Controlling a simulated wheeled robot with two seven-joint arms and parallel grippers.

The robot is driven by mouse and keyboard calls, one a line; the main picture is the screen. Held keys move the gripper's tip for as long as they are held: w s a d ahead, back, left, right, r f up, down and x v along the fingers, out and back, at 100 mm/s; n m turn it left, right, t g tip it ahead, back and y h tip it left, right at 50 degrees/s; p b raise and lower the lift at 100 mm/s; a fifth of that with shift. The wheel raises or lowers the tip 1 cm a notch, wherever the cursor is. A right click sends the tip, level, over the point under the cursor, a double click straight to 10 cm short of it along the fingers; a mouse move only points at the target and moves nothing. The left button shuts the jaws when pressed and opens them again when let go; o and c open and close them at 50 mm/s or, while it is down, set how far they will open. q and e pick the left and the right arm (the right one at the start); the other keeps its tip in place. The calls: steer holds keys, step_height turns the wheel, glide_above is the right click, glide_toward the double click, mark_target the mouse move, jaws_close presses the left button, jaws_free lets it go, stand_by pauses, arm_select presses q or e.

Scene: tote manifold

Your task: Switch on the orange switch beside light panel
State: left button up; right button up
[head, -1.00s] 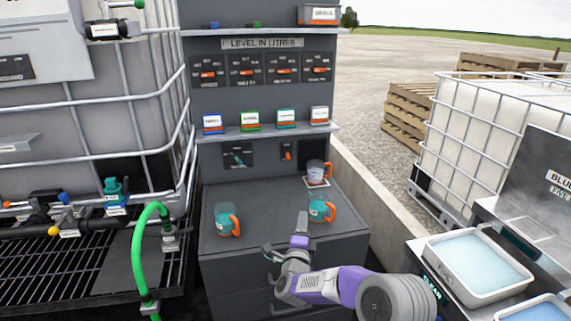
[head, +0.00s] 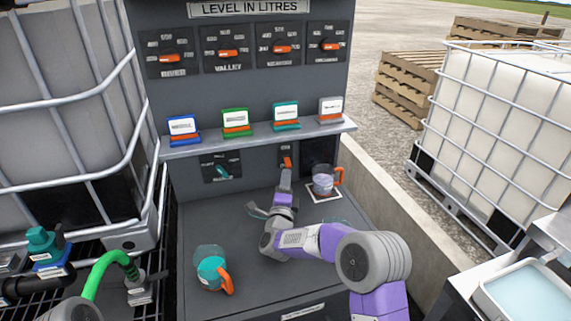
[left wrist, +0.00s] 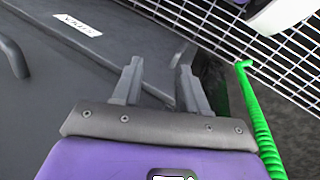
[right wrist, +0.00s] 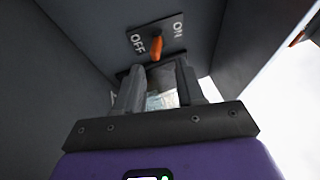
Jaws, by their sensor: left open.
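The orange switch (head: 287,162) sits on a small dark plate on the cabinet's back wall, left of a dark panel (head: 318,152) that may be the light panel. In the right wrist view, the orange lever (right wrist: 157,47) sits between the OFF and ON marks, nearer OFF. My right gripper (right wrist: 160,85) is open and empty, its fingers below the lever and apart from it. In the head view, my right gripper (head: 271,196) is just in front of and below the switch. My left gripper (left wrist: 158,75) is open and empty near a green hose (left wrist: 262,125).
A cup with an orange handle (head: 324,180) stands right of my right gripper. A teal jug (head: 210,268) stands at the front left of the worktop (head: 215,225). A shelf (head: 255,135) with several small labelled boxes overhangs the switch. A teal lever (head: 222,171) is to its left.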

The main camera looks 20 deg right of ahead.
mark_target(288, 163)
steer(key=shift+b+x, duration=0.35)
steer(key=shift+x, duration=2.8)
steer(key=shift+c, duration=0.3)
